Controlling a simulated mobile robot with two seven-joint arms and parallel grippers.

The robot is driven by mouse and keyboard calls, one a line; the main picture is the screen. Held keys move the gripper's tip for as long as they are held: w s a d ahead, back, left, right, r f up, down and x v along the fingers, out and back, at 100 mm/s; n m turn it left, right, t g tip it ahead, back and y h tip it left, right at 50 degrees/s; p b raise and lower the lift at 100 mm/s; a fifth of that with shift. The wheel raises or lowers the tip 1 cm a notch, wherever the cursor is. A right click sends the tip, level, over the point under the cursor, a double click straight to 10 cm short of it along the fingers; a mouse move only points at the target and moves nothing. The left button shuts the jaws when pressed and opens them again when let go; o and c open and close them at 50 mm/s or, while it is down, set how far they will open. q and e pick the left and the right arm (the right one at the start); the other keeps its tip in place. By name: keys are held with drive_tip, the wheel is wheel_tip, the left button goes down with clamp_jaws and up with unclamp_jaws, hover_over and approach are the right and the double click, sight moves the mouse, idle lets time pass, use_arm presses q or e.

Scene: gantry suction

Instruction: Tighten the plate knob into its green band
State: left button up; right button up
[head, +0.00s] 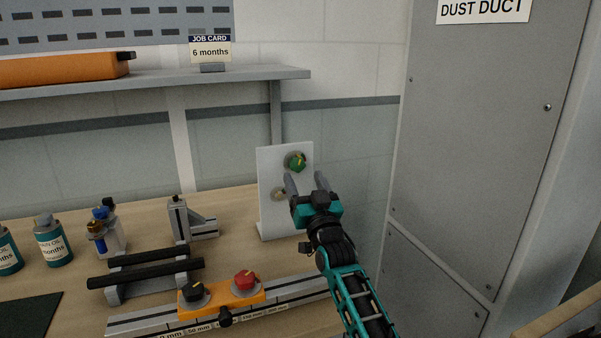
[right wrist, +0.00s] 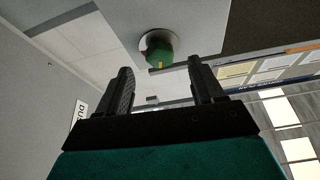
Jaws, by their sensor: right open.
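A white upright plate (head: 266,168) stands on the bench near the wall. Near its top is a green knob (head: 297,162) with a small yellow mark, set on a round grey disc. A second, beige round part (head: 278,194) sits lower on the plate, partly behind a finger. My right gripper (head: 305,182) is open and empty just in front of the plate, below the green knob. In the right wrist view the green knob (right wrist: 160,52) shows beyond the open fingertips (right wrist: 160,74), apart from them. I cannot make out a separate green band. My left gripper is not in view.
An orange block (head: 221,294) with a black and a red knob sits on a rail in front. Black bars (head: 145,272), a metal bracket (head: 180,220) and bottles (head: 52,240) stand left. A grey duct cabinet (head: 480,140) rises at right; a shelf (head: 250,75) hangs above.

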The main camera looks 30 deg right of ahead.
sight(298, 166)
drive_tip(key=shift+x, duration=1.8)
drive_tip(key=shift+c, duration=0.3)
drive_tip(key=c, duration=1)
drive_tip(key=m+p, duration=0.1)
drive_tip(key=m+h, duration=0.1)
drive_tip(key=m, duration=0.1)
drive_tip(key=shift+a+r+g+p, duration=0.15)
drive_tip(key=shift+r+g+p, duration=0.15)
drive_tip(key=shift+p, duration=0.05)
drive_tip(key=m+g+h+p, duration=0.1)
drive_tip(key=m, duration=0.2)
drive_tip(key=shift+h, duration=0.4)
drive_tip(key=shift+f+m+h+p, duration=0.15)
drive_tip(key=shift+m+h+p, duration=0.2)
drive_tip(key=shift+m, duration=0.45)
drive_tip(key=o, duration=1.1)
drive_tip(key=shift+c, duration=0.2)
